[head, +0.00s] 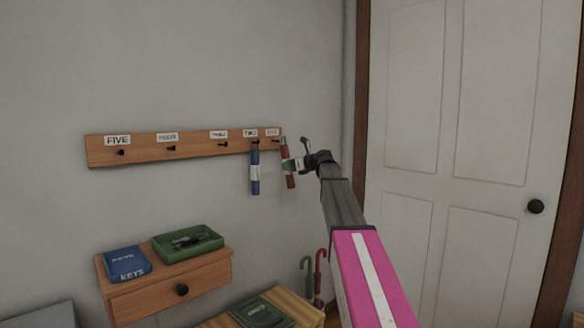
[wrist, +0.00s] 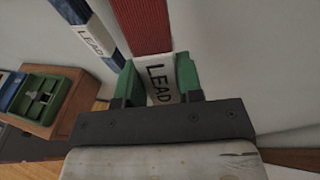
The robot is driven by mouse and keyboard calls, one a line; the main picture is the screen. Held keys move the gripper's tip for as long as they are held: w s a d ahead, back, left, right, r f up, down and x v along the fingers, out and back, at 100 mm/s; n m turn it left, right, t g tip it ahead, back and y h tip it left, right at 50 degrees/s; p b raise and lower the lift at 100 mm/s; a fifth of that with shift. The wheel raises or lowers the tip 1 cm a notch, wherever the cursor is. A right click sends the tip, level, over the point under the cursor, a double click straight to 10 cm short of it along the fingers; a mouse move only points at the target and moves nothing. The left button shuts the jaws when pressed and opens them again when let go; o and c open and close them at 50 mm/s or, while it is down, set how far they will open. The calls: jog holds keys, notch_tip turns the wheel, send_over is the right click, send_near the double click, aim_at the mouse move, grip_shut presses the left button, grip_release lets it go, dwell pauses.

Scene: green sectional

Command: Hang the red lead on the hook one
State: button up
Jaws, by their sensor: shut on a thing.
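The red lead (head: 290,181) hangs upright just right of the wooden rail's right end, its top about level with the rail. My gripper (head: 293,164) is shut on its white label, and the wrist view shows the green fingertips on both sides of the red lead (wrist: 143,28). The label of hook one (head: 272,132) is at the rail's right end, close to the lead's top. I cannot tell whether the lead touches the hook, which is hard to make out.
The blue lead (head: 255,180) hangs under the TWO label, close left of the red lead. The wooden rail (head: 195,151) has several other hooks, which are empty. A small drawer shelf (head: 210,276) holds a green tray (head: 188,243) and blue keys box (head: 127,263). A white door (head: 455,150) stands right.

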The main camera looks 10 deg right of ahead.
jog(key=shift+w+a+f, duration=0.1)
jog(key=shift+w+a, duration=0.3)
jog(key=shift+w, duration=0.2)
jog(key=shift+w+a, duration=0.35)
jog(key=shift+w, duration=0.2)
jog(key=shift+w+a+f, duration=0.4)
jog(key=shift+w+f, duration=0.1)
jog(key=shift+f, duration=0.15)
jog(key=o, duration=0.8)
jog(key=shift+o, duration=0.2)
